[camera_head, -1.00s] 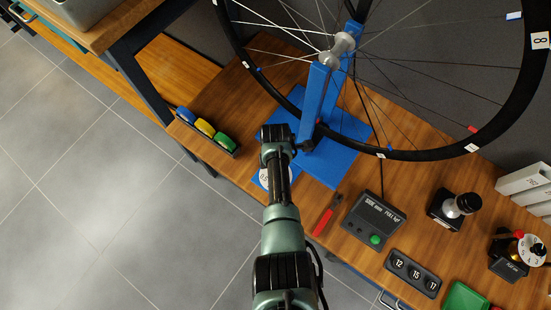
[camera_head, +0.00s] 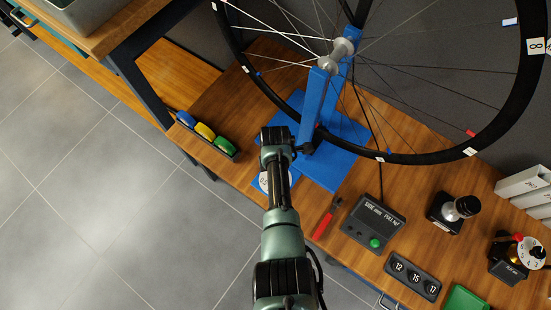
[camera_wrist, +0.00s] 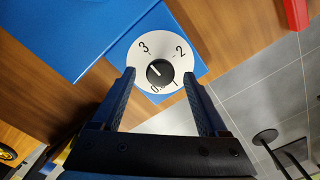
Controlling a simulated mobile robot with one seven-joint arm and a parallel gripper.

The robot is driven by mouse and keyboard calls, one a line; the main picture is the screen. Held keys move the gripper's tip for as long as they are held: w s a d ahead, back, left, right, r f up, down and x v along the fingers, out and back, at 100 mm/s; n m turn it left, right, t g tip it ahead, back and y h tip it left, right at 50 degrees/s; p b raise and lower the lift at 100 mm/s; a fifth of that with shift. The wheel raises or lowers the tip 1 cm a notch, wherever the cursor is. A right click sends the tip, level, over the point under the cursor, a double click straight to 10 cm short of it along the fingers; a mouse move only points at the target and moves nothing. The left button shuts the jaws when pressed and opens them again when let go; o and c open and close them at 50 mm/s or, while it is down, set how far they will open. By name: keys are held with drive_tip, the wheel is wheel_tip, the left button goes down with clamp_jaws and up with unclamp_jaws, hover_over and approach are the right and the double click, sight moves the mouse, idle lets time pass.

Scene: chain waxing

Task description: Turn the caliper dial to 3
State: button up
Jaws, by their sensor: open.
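The caliper dial (camera_wrist: 166,36) is a white disc with black numbers on a blue base. The numbers 3 and 2 show at its far side, and part of a 0 shows near the knob. A round black knob (camera_wrist: 160,72) sits at its centre, with a light mark towards its upper left. My gripper (camera_wrist: 159,74) is open, with one finger on each side of the knob, over the disc. I cannot tell whether the fingers touch it. In the head view the dial (camera_head: 264,183) is mostly hidden behind my arm.
The blue stand (camera_head: 312,105) holding the wheel (camera_head: 400,158) rises beside my wrist. Red-handled pliers (camera_head: 323,225), a grey display box (camera_head: 373,222) and a numbered block (camera_head: 412,275) lie to the right. Coloured rolls (camera_head: 205,131) are at left. The bench edge is close.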

wheel_tip(320, 180, up, 12)
drive_tip(key=p, duration=0.3)
idle(0.5)
